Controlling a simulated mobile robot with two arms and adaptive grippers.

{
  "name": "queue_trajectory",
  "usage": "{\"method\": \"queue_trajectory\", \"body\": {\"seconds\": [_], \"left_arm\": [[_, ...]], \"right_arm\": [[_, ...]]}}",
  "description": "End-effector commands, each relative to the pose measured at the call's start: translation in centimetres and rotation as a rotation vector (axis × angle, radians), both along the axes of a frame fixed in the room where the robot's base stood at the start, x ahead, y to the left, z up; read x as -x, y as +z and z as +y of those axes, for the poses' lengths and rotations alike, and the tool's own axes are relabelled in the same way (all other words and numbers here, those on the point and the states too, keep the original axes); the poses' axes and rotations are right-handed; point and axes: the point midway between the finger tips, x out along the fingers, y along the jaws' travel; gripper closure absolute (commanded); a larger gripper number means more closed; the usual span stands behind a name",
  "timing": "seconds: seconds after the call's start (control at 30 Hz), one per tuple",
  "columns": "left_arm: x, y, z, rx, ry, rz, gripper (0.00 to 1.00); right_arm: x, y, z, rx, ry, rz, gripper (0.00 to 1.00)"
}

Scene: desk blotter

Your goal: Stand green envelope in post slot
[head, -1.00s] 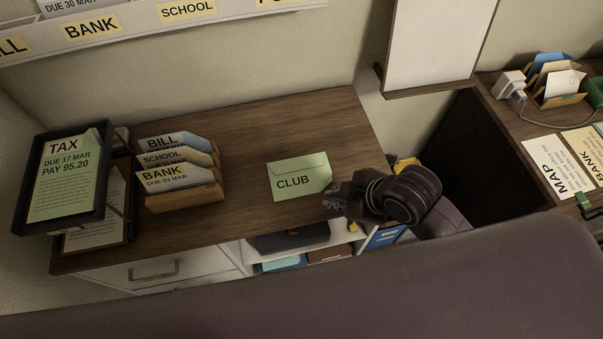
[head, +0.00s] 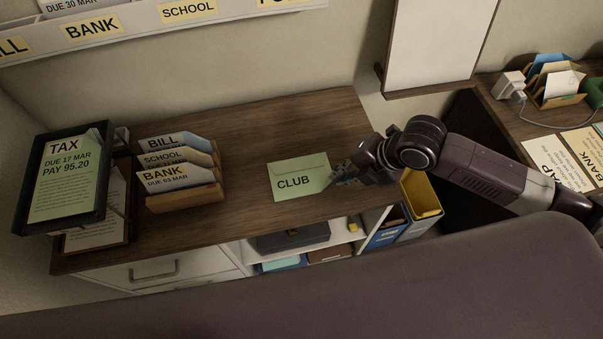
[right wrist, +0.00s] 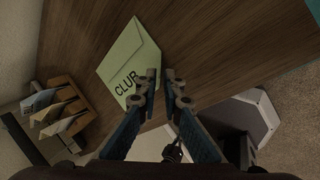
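The green envelope (head: 300,169), marked CLUB, lies flat on the wooden desk, flap edge away from me. It also shows in the right wrist view (right wrist: 130,55). My right gripper (head: 338,176) is at the envelope's right edge in the head view. In the right wrist view its two fingers (right wrist: 163,80) are apart, with the left finger over the envelope's near corner; I cannot tell if it touches. The wall rack (head: 140,24) at the top has slots labelled BANK, SCHOOL and others; its rightmost label (head: 273,3) is cut off. My left gripper is not in view.
A wooden letter holder (head: 190,198) with BILL, SCHOOL and BANK cards stands left of the envelope. A framed TAX notice (head: 66,178) is at the far left. Open shelves (head: 305,240) lie below the desk front. The desk around the envelope is mostly clear.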

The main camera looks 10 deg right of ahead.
Motion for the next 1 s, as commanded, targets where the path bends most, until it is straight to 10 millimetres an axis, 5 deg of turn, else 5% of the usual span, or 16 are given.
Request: {"method": "queue_trajectory", "body": {"seconds": [0.27,1.0], "left_arm": [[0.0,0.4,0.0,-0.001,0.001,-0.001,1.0],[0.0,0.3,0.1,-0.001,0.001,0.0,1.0]], "right_arm": [[-1.0,-2.7,1.1,0.0,-0.001,0.0,0.93],[-1.0,-2.4,1.1,0.0,0.0,-0.001,1.0]]}}
